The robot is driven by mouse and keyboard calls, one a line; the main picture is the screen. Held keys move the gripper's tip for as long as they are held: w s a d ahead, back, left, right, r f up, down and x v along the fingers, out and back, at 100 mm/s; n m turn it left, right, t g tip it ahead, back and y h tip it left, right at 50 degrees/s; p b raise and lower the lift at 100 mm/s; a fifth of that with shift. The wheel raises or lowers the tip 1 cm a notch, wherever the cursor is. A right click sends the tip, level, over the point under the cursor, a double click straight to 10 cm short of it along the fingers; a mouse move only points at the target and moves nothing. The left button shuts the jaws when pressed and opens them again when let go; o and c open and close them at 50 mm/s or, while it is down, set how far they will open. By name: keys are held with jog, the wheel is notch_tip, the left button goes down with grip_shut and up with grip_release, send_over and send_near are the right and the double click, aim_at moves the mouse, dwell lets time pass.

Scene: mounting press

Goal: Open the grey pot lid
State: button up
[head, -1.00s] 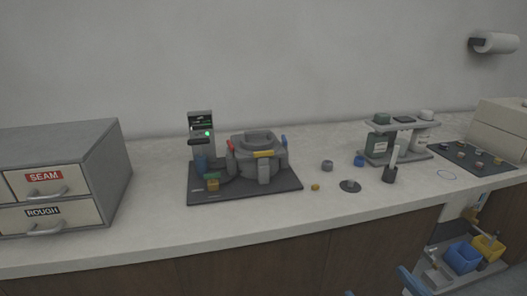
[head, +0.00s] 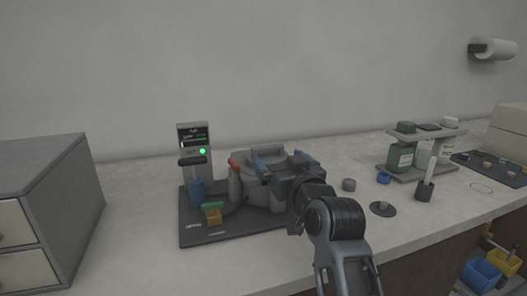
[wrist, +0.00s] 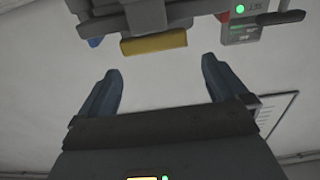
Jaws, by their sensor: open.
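The grey pot (head: 248,188) stands on the dark base plate, with its round grey lid (head: 265,158) on top. A red-topped clamp (head: 234,176) stands upright at its left side. In the wrist view, the pot (wrist: 150,14) is at the top edge, with a yellow bar (wrist: 153,43) on its near side and a blue tip (wrist: 95,42) to the left. My gripper (wrist: 160,82) is open and empty, its two blue fingers apart and short of the yellow bar. In the head view, my gripper (head: 275,170) overlaps the pot's right front and hides that part.
A control post with a green light (head: 195,158) stands left of the pot, with a green-and-yellow block (head: 212,213) before it. A drawer cabinet (head: 50,210) is at the left. Rings, a round stand (head: 383,209) and a bottle rack (head: 420,150) are at the right.

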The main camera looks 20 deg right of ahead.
aim_at(269, 148)
jog(key=shift+w, duration=3.95)
jog(key=c, duration=1.2)
jog(key=shift+r, duration=0.1)
jog(key=shift+c, duration=0.2)
